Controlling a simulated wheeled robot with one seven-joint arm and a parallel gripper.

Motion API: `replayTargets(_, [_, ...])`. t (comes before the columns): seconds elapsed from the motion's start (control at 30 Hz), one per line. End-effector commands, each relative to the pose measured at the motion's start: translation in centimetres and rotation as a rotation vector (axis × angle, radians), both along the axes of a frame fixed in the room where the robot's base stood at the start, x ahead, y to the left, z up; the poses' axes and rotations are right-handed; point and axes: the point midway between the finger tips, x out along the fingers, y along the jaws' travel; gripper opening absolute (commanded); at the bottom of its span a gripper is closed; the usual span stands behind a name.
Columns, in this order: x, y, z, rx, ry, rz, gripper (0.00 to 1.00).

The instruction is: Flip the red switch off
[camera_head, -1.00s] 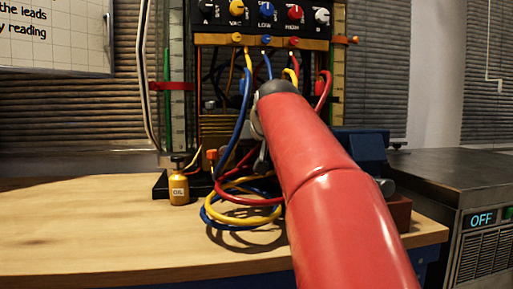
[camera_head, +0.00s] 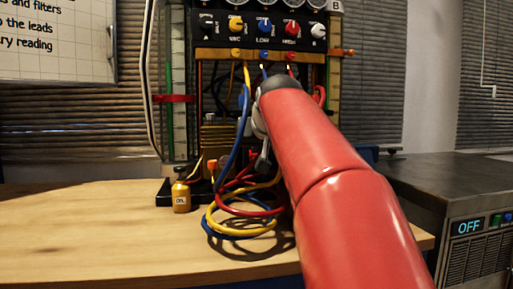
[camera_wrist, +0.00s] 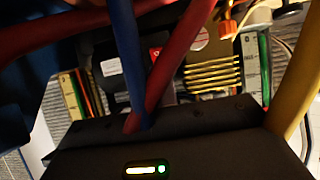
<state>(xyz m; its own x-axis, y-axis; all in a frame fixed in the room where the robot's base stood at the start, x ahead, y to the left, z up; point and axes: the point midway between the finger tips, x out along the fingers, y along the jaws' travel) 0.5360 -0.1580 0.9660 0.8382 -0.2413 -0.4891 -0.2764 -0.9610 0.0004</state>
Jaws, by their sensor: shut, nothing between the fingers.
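A small red part (camera_wrist: 155,53) shows between the hoses in the wrist view; it may be the red switch, but its position cannot be read. In the head view I cannot pick out the switch; my red arm covers part of the rig. My gripper (camera_head: 262,160) is a grey shape at the arm's far end, in front of the lower rig and close to the hoses. It is shut and empty, its fingertips mostly hidden. In the wrist view its dark body (camera_wrist: 165,145) fills the bottom, with blue and red hoses crossing in front of the rig.
The black panel (camera_head: 262,30) has several coloured knobs. Coiled hoses (camera_head: 240,218) lie on the wooden bench (camera_head: 90,225). A metal unit (camera_head: 455,185) at right has a display reading OFF. The bench's left side is clear.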

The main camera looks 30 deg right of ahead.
Motion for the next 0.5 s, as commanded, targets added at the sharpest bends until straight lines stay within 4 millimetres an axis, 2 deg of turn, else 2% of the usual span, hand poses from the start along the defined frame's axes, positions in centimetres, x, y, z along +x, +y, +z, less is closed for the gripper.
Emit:
replayTargets(0.03, [-1.1,0.3,0.8,-0.002,-0.008,0.001,0.0])
replayTargets(0.3, [-5.6,1.6,3.3,-0.001,-0.006,0.001,0.0])
replayTargets(0.5, [-7.4,2.1,4.2,-0.002,-0.003,0.0,0.0])
